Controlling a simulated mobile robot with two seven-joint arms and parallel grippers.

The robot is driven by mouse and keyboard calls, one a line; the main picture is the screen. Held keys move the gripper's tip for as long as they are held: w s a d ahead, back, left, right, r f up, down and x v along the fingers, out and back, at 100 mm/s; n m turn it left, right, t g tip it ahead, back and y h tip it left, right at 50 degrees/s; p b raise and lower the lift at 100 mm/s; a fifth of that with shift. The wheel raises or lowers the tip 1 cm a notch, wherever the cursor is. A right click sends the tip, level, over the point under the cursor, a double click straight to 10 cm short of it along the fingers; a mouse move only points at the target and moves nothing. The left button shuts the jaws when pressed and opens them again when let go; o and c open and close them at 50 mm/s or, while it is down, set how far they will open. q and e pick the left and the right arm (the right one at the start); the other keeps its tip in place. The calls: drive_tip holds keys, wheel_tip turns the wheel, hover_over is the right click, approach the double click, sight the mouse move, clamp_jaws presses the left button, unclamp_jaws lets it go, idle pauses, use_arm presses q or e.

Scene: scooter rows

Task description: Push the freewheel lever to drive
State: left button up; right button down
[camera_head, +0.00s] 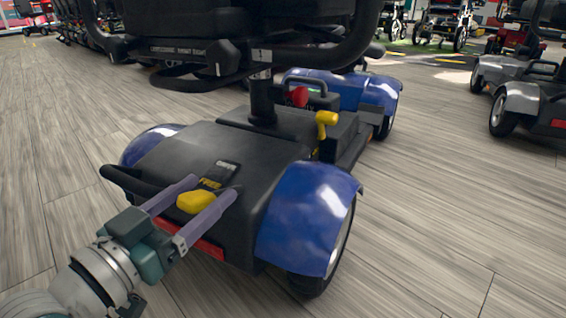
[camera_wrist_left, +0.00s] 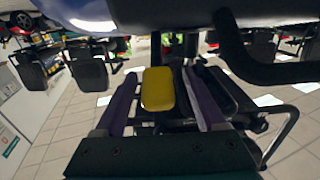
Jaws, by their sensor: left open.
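A blue and black scooter (camera_head: 245,145) stands in the middle of the head view, its rear towards me. Its yellow freewheel lever (camera_head: 196,202) is low on the black rear cover, beside a dark plate (camera_head: 215,175) with a DRIVE label and a yellow FREE label. My left gripper (camera_head: 213,190) is open, its two purple fingers on either side of the yellow lever. In the left wrist view the lever's yellow knob (camera_wrist_left: 158,89) lies between the fingers, nearer the left one. I cannot tell whether a finger touches it. My right gripper is not in view.
The scooter's black seat (camera_head: 240,30) overhangs the rear cover. A black curved bar (camera_head: 130,182) is left of the fingers. A yellow T-shaped handle (camera_head: 326,122) stands on the far side. Another scooter (camera_head: 520,95) is at right. The wooden floor in front is clear.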

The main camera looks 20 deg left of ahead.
use_arm(q)
drive_tip(key=shift+s+d+f, duration=0.1)
drive_tip(key=shift+s+d, duration=0.05)
drive_tip(key=shift+d, duration=0.05)
drive_tip(key=shift+a, duration=0.15)
drive_tip(key=c, duration=0.4)
clamp_jaws()
idle(0.8)
